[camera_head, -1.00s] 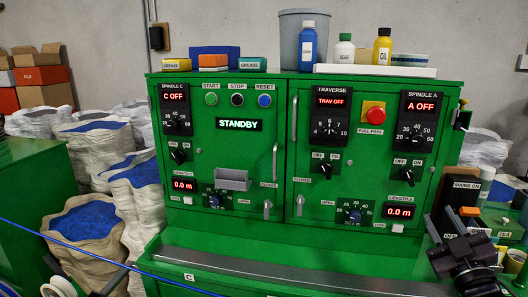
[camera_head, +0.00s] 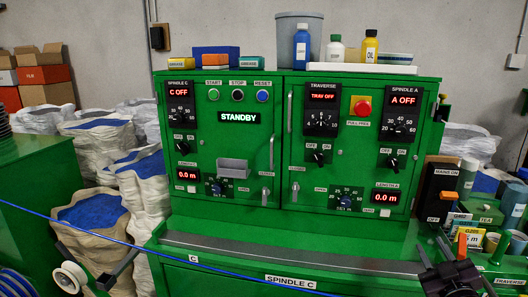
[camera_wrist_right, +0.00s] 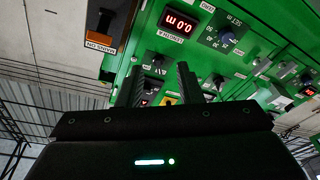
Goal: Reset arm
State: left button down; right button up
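The green control cabinet (camera_head: 265,150) fills the middle of the head view. Its display reads STANDBY, and the spindle C, traverse and spindle A displays read OFF. The blue cable (camera_head: 170,252) runs taut across the lower left, in front of the cabinet. My right gripper (camera_head: 452,249) is low at the right, in front of the cabinet's lower right side. In the right wrist view its two dark fingers (camera_wrist_right: 159,88) are apart with nothing seen between them, and the cabinet front shows beyond them. My left gripper is not seen.
The mains switch box (camera_head: 440,196) stands at the right, near my right gripper. Small boxes and cans (camera_head: 490,222) sit beside it. A sloping ledge (camera_head: 290,252) runs along the cabinet front.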

notch_tip(320, 180, down, 22)
jog(key=s+d+f+m+g, duration=0.1)
jog(key=s+d+m+g, duration=0.1)
jog(key=g, duration=0.3)
jog(key=s+a+f+g, duration=0.2)
jog(key=s+f, duration=0.3)
jog(key=f, duration=0.6)
jog(key=s+a+f+g, duration=0.3)
jog(key=s+f, duration=0.2)
jog(key=f, duration=0.5)
jog(key=s+a+f+g+y, duration=0.1)
jog(key=s+a+f+g, duration=0.4)
jog(key=s+f, duration=1)
jog(key=s+a+f+g, duration=0.1)
jog(key=s+a+f, duration=0.1)
jog(key=s, duration=0.4)
jog(key=s+a+f+g, duration=0.1)
jog(key=s+a+f, duration=0.2)
jog(key=s, duration=0.4)
jog(key=s+a+f+g+y, duration=0.1)
jog(key=s+a+f, duration=0.1)
jog(key=s+a, duration=0.2)
jog(key=s, duration=0.3)
jog(key=shift+a+f+g, duration=0.3)
jog(key=shift+f, duration=0.05)
jog(key=shift+s, duration=0.2)
